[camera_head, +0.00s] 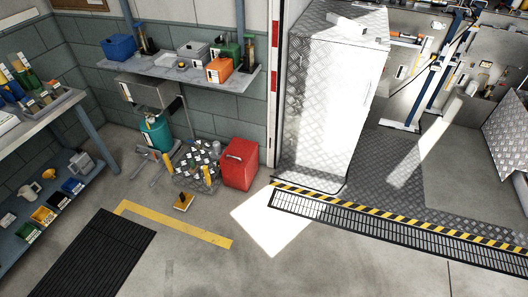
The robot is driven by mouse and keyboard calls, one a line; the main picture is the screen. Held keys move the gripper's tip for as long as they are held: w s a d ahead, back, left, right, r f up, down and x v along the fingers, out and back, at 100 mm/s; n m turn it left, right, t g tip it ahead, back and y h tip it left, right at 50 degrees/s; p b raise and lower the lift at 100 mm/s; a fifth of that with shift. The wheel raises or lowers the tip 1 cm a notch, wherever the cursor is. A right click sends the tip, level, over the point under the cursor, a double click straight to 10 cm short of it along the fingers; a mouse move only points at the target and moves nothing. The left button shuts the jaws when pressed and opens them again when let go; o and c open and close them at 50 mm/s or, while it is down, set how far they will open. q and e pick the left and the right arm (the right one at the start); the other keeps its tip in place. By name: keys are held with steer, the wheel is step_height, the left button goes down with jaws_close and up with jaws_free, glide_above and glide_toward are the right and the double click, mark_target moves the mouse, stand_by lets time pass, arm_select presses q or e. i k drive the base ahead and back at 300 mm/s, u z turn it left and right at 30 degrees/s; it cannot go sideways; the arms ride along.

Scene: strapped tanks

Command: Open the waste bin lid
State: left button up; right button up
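I cannot tell for certain which thing is the waste bin. A red upright box-shaped container (240,164) stands on the floor by the wall, left of the tall metal cabinet. It has a handle-like detail and a small pale label, but I cannot make out a separate lid. Neither of my grippers shows in this view.
A crate-like holder (184,182) full of small items stands left of the red container, with a teal tank (156,134) behind it. A shelf (190,88) hangs above. The tall metal cabinet (325,110) stands to the right. A floor grate (400,233) and open floor lie in front.

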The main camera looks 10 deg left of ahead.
mark_target(239, 153)
steer(key=z, duration=0.85)
steer(key=i, duration=1.15)
steer(key=z, duration=0.4)
steer(key=i, duration=1.15)
steer(key=u, duration=1.25)
steer(key=i, duration=0.85)
steer(key=u, duration=0.9)
